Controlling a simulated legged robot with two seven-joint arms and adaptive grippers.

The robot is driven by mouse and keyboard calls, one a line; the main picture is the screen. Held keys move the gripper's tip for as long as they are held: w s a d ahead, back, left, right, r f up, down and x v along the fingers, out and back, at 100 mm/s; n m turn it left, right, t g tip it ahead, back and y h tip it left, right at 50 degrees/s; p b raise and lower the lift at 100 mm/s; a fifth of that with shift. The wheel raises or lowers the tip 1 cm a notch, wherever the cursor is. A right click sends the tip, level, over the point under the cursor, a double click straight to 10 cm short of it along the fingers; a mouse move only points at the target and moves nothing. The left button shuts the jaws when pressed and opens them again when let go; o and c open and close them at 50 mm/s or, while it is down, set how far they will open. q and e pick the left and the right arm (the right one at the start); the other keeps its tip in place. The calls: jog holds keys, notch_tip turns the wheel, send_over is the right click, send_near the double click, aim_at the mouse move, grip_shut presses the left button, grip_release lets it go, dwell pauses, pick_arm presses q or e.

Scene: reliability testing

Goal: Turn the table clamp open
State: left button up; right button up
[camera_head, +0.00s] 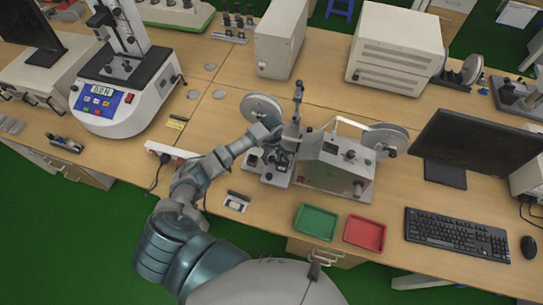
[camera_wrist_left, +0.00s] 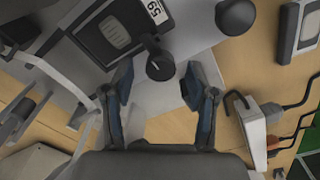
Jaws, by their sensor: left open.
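The bench machine (camera_head: 335,165) with reels stands at the middle of the table; a small light-grey fixture (camera_head: 272,177) with dark parts sits at its left. My left gripper (camera_head: 277,130) is over this fixture and hides part of it. In the left wrist view, the gripper (camera_wrist_left: 157,82) is open, its two dark-blue fingers apart. A round black knob (camera_wrist_left: 160,67) with a pale mark shows between and just beyond the fingertips. It looks like the clamp's turning part; contact cannot be told. My right gripper is not in view.
A dark block with a "59" label (camera_wrist_left: 155,12) lies beside the knob. A green tray (camera_head: 316,222) and a red tray (camera_head: 365,234) lie at the front edge. A white power strip (camera_head: 172,151) is left of my arm. A monitor (camera_head: 475,140) stands right.

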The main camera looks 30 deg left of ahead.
pick_arm(q)
jog(key=shift+f, duration=0.3)
jog(key=shift+a, duration=0.25)
grip_shut()
